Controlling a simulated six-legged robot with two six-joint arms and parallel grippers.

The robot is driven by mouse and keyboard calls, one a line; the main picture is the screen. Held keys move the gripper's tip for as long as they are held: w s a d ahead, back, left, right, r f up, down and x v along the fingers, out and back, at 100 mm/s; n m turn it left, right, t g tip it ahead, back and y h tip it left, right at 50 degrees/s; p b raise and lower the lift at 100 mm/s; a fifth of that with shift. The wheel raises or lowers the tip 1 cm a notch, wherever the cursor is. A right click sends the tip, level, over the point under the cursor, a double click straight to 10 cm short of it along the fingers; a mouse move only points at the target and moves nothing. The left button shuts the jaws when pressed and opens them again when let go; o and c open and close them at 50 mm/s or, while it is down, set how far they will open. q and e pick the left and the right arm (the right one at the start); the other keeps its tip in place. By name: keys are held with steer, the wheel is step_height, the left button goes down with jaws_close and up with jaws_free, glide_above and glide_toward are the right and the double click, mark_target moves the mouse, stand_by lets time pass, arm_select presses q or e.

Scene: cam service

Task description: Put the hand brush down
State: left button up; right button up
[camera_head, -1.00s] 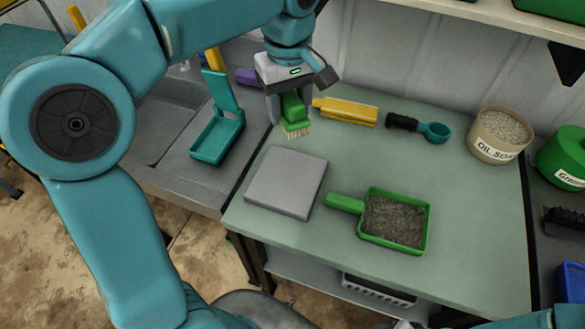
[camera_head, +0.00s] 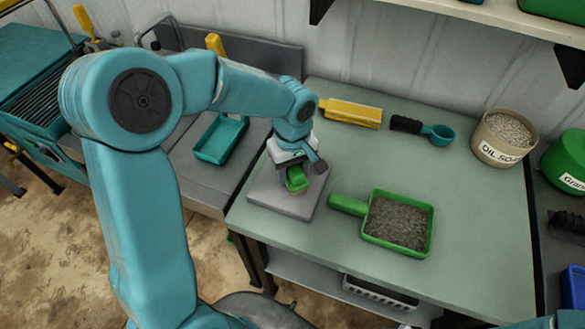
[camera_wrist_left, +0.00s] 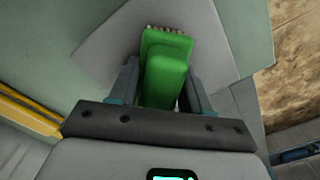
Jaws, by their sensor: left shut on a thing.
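The green hand brush (camera_head: 297,181) is in my left gripper (camera_head: 292,172), over the grey square pad (camera_head: 312,206) on the workbench. In the left wrist view, the brush (camera_wrist_left: 166,68) sits between the two fingers of the left gripper (camera_wrist_left: 164,85), which are shut on it. Pale bristles show at its far end, above the grey pad (camera_wrist_left: 105,48). I cannot tell whether the bristles touch the pad. My right gripper is not in view.
A green dustpan (camera_head: 398,222) full of grey granules lies right of the pad. A teal tray (camera_head: 219,138) is left. The bench's right front is clear.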

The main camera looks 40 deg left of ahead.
arm_select(q)
steer(key=shift+s, duration=0.15)
steer(key=shift+f, duration=0.15)
steer(key=o, duration=0.9)
steer(key=shift+o, duration=0.2)
steer(key=shift+r, duration=0.45)
step_height(320, 180, up, 11)
steer(key=shift+r, duration=0.3)
